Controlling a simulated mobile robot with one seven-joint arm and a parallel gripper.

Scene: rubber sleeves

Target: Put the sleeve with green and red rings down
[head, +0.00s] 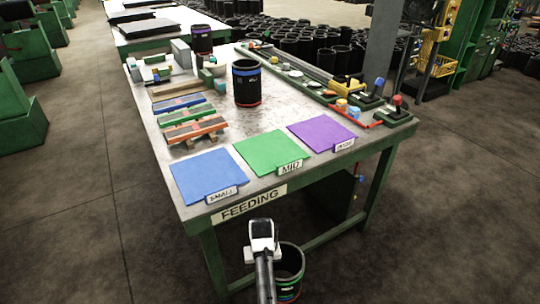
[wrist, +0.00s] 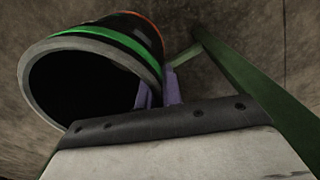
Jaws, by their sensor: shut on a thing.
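The black sleeve with green and red rings (head: 290,262) is in front of the table's near edge, lower than the tabletop and over the floor. In the wrist view the sleeve (wrist: 112,36) shows its open mouth, a grey rim, a green ring and an orange-red ring farther along. My gripper (wrist: 160,92) is shut on the sleeve's wall at the rim, one finger inside the mouth and one outside. In the head view my gripper (head: 274,256) is at the sleeve's left side, and my arm hides part of it.
The feeding table (head: 180,140) bears a blue mat (head: 207,175) marked SMALL, a green mat (head: 270,152) marked MID and a purple mat (head: 322,133); all are bare. A sleeve with blue and red rings (head: 246,84) stands behind them. A green table leg (wrist: 245,85) is near the held sleeve.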

